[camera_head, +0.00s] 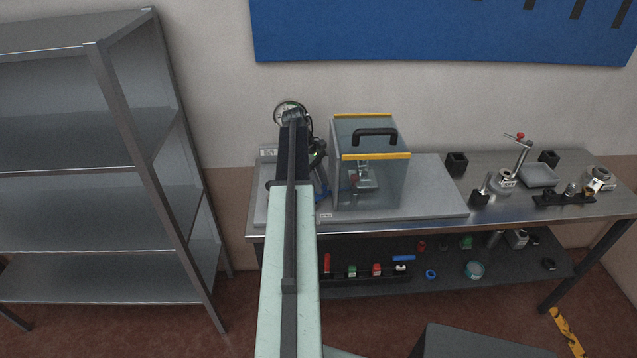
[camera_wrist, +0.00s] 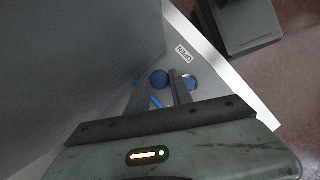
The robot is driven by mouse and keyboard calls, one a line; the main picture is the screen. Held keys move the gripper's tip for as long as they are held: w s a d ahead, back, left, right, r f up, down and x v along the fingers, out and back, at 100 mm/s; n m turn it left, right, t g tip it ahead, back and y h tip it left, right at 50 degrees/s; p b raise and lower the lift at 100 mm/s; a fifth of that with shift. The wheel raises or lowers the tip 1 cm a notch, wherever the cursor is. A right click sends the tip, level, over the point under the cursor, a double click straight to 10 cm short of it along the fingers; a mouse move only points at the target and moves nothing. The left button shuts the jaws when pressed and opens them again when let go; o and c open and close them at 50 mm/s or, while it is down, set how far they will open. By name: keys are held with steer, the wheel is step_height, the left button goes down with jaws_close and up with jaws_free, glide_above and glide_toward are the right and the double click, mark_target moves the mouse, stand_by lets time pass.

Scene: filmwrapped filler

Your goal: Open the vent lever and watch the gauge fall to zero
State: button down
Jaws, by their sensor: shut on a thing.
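The round gauge (camera_head: 290,112) stands at the back left of the grey base plate (camera_head: 435,190); its reading is too small to make out, and my arm covers its lower edge. My gripper (camera_head: 319,177) is just left of the clear chamber (camera_head: 370,180), low over the plate, partly hidden by my arm. In the wrist view a dark finger (camera_wrist: 175,88) reaches down among blue parts (camera_wrist: 158,79). My gripper is shut on a blue part there, likely the vent lever; its shape and angle are mostly hidden.
The chamber has a black handle (camera_head: 375,134) and yellow edge strips. Metal fittings (camera_head: 503,180) and a grey tray (camera_head: 540,175) stand on the bench to the right. The lower shelf (camera_head: 450,290) holds several small parts. An empty metal rack (camera_head: 70,170) stands at the left.

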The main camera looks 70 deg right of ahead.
steer(key=shift+s+a+m, duration=0.1)
steer(key=shift+s+m, duration=0.1)
steer(key=shift+m, duration=0.3)
steer(key=c, duration=1.1)
jaws_free()
steer(key=shift+c, duration=0.2)
steer(key=shift+y, duration=0.3)
